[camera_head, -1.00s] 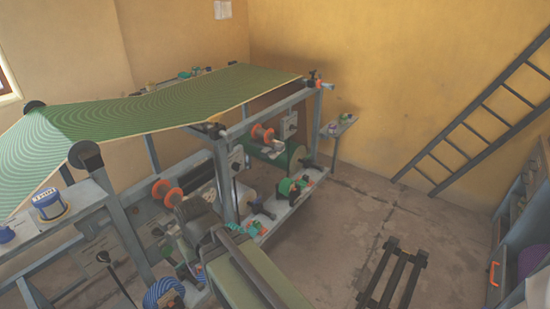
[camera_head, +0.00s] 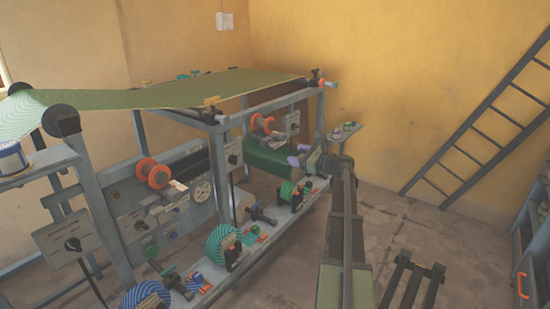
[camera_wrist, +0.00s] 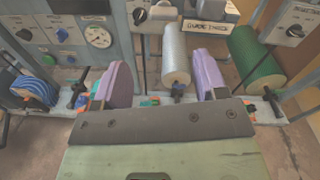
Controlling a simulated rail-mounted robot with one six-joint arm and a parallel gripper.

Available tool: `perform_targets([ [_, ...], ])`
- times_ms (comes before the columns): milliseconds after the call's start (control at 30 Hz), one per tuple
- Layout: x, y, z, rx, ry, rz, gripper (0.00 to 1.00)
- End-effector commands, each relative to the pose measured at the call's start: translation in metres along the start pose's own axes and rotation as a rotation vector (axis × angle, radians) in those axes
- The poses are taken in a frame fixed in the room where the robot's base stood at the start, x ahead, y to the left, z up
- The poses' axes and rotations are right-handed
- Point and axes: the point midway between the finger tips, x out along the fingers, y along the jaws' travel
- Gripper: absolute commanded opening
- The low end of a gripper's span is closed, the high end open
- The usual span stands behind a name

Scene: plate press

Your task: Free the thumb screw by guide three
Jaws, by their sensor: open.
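My gripper (camera_head: 298,154) is open, with purple fingers, above the right end of the press's lower ledge. In the wrist view, the gap between its fingers (camera_wrist: 164,84) looks empty. A label reading "GUIDE THREE" (camera_wrist: 206,27) is on the frame beyond the fingers, beside a white roller (camera_wrist: 175,55).
The lower ledge (camera_head: 225,258) carries a green-striped reel (camera_head: 218,247), a blue-striped reel (camera_head: 147,296) and several clamps. A green roller (camera_wrist: 256,62) is at right in the wrist view. Open floor and a black rack (camera_head: 410,285) lie at right.

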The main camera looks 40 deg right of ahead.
Motion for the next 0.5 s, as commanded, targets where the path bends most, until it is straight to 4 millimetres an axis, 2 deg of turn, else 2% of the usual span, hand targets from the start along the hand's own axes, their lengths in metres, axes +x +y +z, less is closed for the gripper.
perform_targets([
  [33, 0.000, -0.005, 0.008, 0.102, -0.036, -0.025, 0.66],
  [100, -0.001, -0.006, 0.011, 0.197, -0.049, -0.038, 0.66],
  [300, 0.003, -0.005, 0.010, 0.238, -0.046, -0.035, 0.66],
  [367, 0.009, -0.006, 0.010, 0.237, -0.046, -0.034, 0.66],
  [500, 0.038, -0.007, 0.011, 0.235, -0.046, -0.032, 0.66],
])
